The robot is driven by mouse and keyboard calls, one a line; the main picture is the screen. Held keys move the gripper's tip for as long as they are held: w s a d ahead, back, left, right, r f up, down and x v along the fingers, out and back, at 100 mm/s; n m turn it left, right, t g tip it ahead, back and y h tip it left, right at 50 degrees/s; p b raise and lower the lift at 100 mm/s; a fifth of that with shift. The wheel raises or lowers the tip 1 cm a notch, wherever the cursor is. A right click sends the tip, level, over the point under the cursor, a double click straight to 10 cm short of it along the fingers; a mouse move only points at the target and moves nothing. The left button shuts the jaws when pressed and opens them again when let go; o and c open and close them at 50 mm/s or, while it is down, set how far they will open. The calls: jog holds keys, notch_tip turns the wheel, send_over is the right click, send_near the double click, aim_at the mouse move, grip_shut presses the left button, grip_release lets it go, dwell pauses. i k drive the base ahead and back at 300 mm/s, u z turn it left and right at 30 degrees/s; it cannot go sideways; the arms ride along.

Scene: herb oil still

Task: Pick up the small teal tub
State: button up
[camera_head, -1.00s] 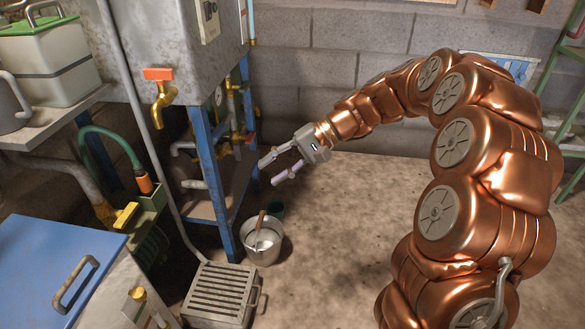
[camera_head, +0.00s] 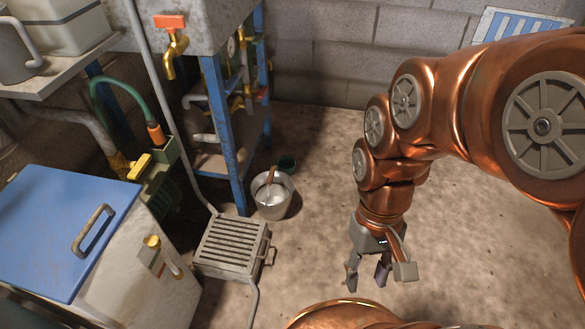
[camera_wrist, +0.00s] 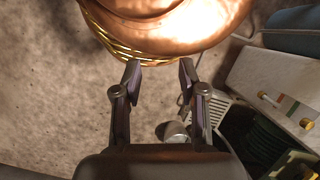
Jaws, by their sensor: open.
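The small teal tub (camera_head: 288,163) stands on the floor by the blue stand's legs, just behind a metal bucket that hides part of it. It is dark and small in the head view, and I cannot make it out in the wrist view. My gripper (camera_head: 368,279) hangs fingers-down over the floor, to the right of the tub and nearer the camera. Its fingers are apart and empty, as the wrist view (camera_wrist: 159,74) also shows.
The metal bucket (camera_head: 277,200) holds a brown-handled tool (camera_head: 270,176). A slatted grey box (camera_head: 230,247) sits in front of it. The blue metal stand (camera_head: 228,150) rises left of the tub. A blue-lidded chest (camera_head: 60,225) is at left. Floor right of the bucket is clear.

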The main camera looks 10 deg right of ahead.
aim_at(286, 163)
jog(key=z, duration=1.2)
jog(key=i, duration=2.6)
jog(key=u, duration=3.7)
